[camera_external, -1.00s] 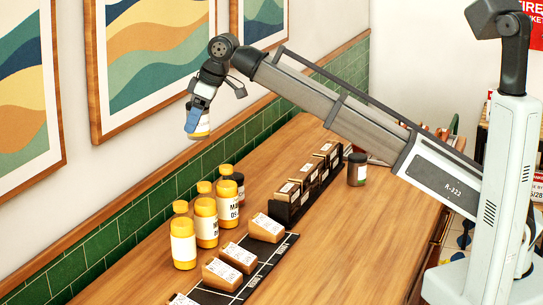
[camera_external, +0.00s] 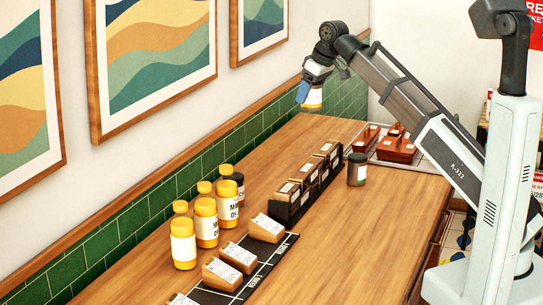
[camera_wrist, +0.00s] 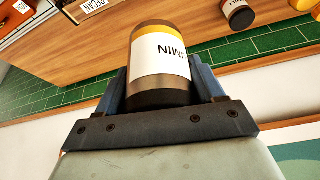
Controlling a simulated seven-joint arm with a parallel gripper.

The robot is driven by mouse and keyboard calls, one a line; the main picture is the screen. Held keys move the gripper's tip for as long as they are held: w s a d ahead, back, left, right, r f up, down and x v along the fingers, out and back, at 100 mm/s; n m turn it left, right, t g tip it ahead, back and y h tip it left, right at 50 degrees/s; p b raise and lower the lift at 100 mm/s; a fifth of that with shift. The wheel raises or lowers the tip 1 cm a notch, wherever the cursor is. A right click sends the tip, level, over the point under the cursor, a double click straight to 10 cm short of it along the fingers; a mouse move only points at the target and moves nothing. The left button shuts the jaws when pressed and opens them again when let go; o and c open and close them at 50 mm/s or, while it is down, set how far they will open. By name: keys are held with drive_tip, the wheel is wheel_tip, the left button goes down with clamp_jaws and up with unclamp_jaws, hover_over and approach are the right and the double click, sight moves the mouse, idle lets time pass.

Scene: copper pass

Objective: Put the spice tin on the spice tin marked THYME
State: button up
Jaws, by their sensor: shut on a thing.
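A spice tin (camera_wrist: 162,65) with a dark end, a yellow band and a white label is held between my gripper's blue fingers. Upside-down letters like "MIN" show on its label. In the external view my gripper (camera_external: 309,94) holds the tin (camera_external: 313,104) high above the far part of the counter, near the tiled wall. A dark tin (camera_external: 357,169) with a pale label stands upright on the counter, below and right of the gripper. Its writing is too small to read, so I cannot tell if it says THYME. The held tin is apart from it.
A row of dark boxes (camera_external: 298,192) with labels stands left of the dark tin. Several yellow-capped bottles (camera_external: 183,244) and another dark tin (camera_external: 239,186) stand nearer the wall. Red-brown trays (camera_external: 396,150) lie at the far right. The counter around the dark tin's front is clear.

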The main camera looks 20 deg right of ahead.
drive_tip(key=s+d+m, duration=0.1)
drive_tip(key=d+m, duration=0.1)
drive_tip(key=d, duration=1.3)
hover_over(356, 155)
wheel_tip(356, 155, down, 5)
drive_tip(key=shift+m+h, duration=0.3)
drive_tip(key=shift+h, duration=0.1)
drive_tip(key=shift+f, duration=5.45)
drive_tip(key=shift+f, duration=0.1)
drive_tip(key=o, duration=1.1)
drive_tip(key=shift+o, duration=0.2)
drive_tip(key=v, duration=1.2)
drive_tip(key=shift+s, duration=0.15)
